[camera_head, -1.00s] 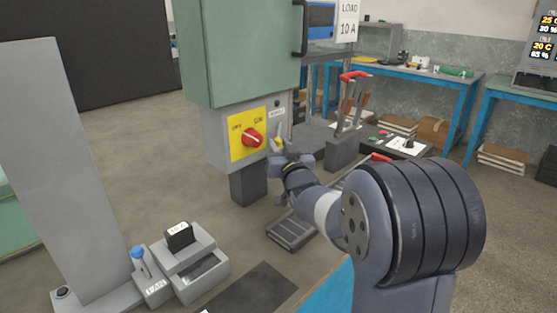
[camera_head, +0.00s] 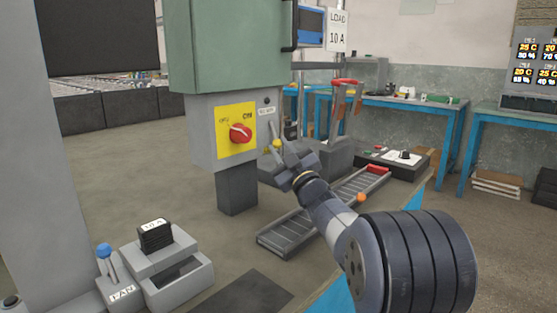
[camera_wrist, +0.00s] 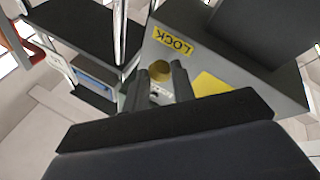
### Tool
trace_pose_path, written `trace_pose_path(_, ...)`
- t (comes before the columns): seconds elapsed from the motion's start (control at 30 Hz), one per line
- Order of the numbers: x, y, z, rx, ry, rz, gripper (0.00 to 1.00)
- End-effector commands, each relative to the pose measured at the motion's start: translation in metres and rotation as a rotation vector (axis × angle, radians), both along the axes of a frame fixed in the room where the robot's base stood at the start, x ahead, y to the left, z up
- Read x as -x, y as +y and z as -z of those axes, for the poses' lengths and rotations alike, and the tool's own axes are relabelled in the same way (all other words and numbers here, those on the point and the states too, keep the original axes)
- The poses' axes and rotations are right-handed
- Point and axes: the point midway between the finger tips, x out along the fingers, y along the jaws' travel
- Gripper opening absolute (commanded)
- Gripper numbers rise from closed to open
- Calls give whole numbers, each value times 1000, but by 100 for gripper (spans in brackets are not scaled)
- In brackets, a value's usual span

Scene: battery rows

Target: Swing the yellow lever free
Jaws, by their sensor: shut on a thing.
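The yellow lever's round knob (camera_head: 277,144) shows at the right side of the grey switch box (camera_head: 205,140), at the end of a thin grey arm. In the wrist view the yellow knob (camera_wrist: 159,71) sits between my fingertips, beside a yellow LOCK label (camera_wrist: 172,39). My gripper (camera_head: 284,155) is at the lever beside the box and is shut on it. In the wrist view my gripper (camera_wrist: 161,84) has one finger on each side of the knob. The fingers partly hide the lever.
A red rotary switch (camera_head: 240,132) is on the yellow plate of the box front, under a green cabinet (camera_head: 235,45). A grey slotted tray (camera_head: 290,232) lies below my arm. A block with red-topped handles (camera_head: 345,82) stands behind. A blue-knobbed FAN lever (camera_head: 104,252) is at front left.

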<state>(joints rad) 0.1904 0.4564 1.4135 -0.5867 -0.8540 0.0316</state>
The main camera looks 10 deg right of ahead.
Motion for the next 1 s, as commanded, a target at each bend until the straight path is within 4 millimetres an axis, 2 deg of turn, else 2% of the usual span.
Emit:
trace_pose_path(0.7,-3,-4,0,64,-43,0,2)
trace_pose_path(0.73,-3,-4,0,64,-43,0,26)
trace_pose_path(0.83,-3,-4,0,64,-43,0,34)
trace_pose_path(1.0,-3,-4,0,64,-43,0,34)
